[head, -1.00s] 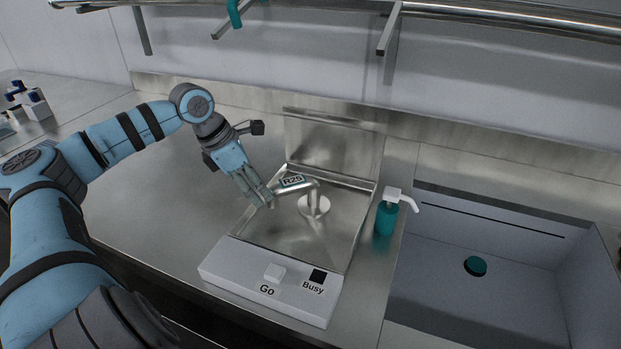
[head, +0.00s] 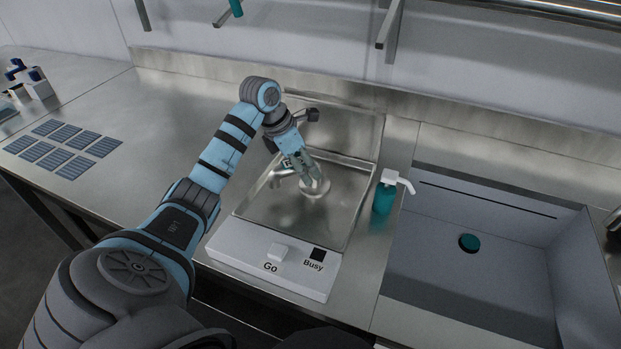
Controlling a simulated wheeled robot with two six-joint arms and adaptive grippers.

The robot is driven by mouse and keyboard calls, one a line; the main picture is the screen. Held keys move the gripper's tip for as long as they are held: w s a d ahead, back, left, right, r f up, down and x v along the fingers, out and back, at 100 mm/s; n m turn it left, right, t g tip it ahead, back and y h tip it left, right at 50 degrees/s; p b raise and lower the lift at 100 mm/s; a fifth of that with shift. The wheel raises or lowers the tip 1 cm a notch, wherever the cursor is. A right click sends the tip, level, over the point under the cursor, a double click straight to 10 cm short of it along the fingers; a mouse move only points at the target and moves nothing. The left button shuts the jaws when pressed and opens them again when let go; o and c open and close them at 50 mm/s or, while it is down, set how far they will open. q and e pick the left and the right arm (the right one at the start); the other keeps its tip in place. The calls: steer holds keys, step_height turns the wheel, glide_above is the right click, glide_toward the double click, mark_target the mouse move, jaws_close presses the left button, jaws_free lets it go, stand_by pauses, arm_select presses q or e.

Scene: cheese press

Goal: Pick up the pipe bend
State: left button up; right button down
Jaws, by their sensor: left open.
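The pipe bend (head: 283,172) is a shiny metal tube with a labelled plate, now mostly covered, and a round flanged end. It lies in the square metal basin of the machine (head: 262,208). My left gripper (head: 316,181) is open and points down over the flanged end of the pipe bend. Its fingers overlap the pipe in the picture, and I cannot tell whether they touch it. My right gripper is not in view.
The machine's white front panel (head: 240,252) has a Go button and a Busy light. A teal soap dispenser (head: 384,198) stands right of it, beside a sink (head: 480,290). A raised metal lid (head: 345,130) stands behind the basin. Blue-grey pads (head: 70,150) lie at left.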

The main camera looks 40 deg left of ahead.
arm_select(q)
steer(key=shift+s+r, duration=0.1)
jaws_close()
steer(key=shift+r, duration=0.1)
stand_by(0.3)
